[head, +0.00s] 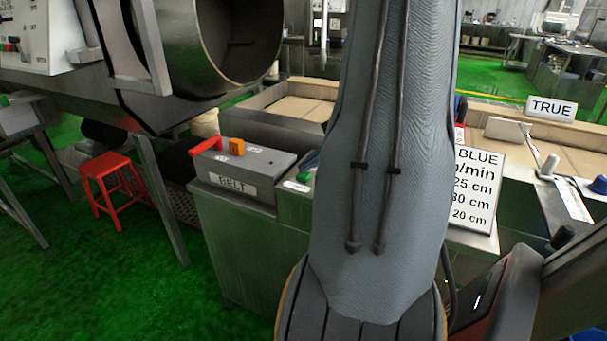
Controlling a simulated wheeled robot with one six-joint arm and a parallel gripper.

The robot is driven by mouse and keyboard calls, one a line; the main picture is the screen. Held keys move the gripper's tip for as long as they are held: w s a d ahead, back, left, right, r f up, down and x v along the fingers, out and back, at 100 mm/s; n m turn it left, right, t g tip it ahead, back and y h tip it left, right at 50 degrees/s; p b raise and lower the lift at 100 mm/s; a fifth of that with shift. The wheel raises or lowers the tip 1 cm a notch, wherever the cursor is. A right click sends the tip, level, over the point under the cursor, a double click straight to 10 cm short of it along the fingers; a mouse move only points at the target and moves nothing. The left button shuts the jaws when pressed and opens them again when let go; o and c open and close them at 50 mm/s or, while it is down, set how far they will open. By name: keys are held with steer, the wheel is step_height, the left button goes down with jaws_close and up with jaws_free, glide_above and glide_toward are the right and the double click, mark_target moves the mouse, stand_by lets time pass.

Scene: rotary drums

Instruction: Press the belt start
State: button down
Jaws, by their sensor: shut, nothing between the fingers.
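The grey control box marked BELT (268,163) stands on a metal cabinet left of centre in the head view. On its top are a red part (205,146) at the left end and an orange part (236,147) beside it. Small labels on the top are too small to read. To its right, a second low box carries a green button (305,174), close against the left edge of my arm. My grey arm fills the middle of the view and hides what lies behind it. My gripper's fingers do not show.
A large open steel drum (205,45) hangs above the box. A red stool (108,185) stands on the green floor at left. Right of my arm are a BLUE sign (474,190), a TRUE sign (551,108) and a blue knob (598,185).

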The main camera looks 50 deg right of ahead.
mark_target(307, 175)
steer(key=shift+f, duration=0.2)
steer(key=shift+r, duration=0.15)
stand_by(0.3)
steer(key=shift+r+p, duration=0.55)
steer(key=shift+r, duration=0.25)
steer(key=shift+r, duration=0.15)
step_height(307, 175, up, 5)
steer(key=p, duration=0.3)
steer(key=shift+a, duration=0.1)
stand_by(0.7)
